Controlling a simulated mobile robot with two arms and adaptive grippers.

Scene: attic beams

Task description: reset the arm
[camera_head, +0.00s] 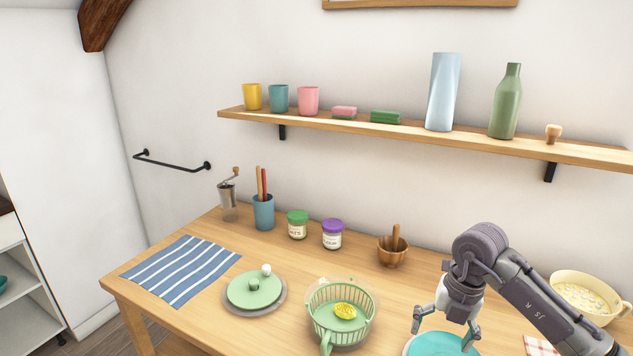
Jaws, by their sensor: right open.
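My right gripper (444,333) comes in from the right on my grey arm. It points down with its fingers spread apart, over a turquoise round thing (425,345) at the front edge of the picture. Nothing shows between the fingers. I cannot tell whether the fingertips touch the turquoise thing, which is cut off by the picture's lower edge. My left gripper is not in view.
Left of the gripper on the wooden table (250,244) stand a green colander (325,323) with a yellow thing inside, a wooden bowl (392,257) and a green lid (254,292). A cream bowl (572,282) stands right, behind my arm. A wall shelf (400,133) hangs above.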

